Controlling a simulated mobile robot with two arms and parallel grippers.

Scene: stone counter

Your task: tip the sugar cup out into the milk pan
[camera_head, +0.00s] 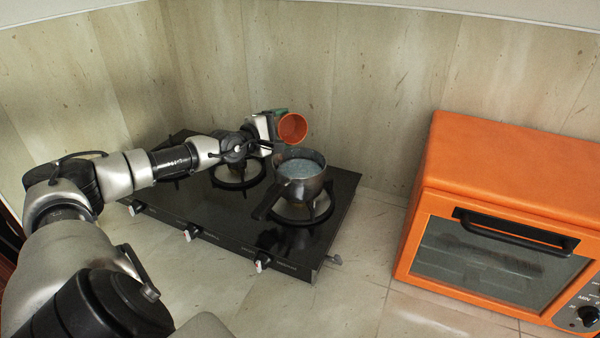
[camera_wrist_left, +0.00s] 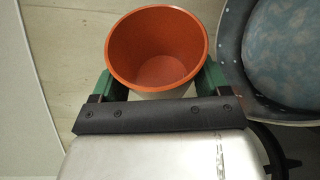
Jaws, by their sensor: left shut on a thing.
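The sugar cup (camera_head: 293,128) is orange inside and is held by my left gripper (camera_head: 276,124), just above and behind the pan. Its mouth faces the head camera, so it looks tilted. In the left wrist view the cup (camera_wrist_left: 157,50) sits between the green fingers of my left gripper (camera_wrist_left: 152,85), and its inside looks empty. The milk pan (camera_head: 301,175) stands on the right burner of the hob, with pale bluish liquid in it and its handle toward the front left. The pan (camera_wrist_left: 236,68) also shows at the right of the left wrist view. My right gripper is out of view.
The black hob (camera_head: 224,222) has other burners to the left and knobs along its front edge. An orange toaster oven (camera_head: 505,195) stands at the right. The wall (camera_head: 370,90) is close behind the hob. The counter (camera_head: 345,290) between hob and oven is clear.

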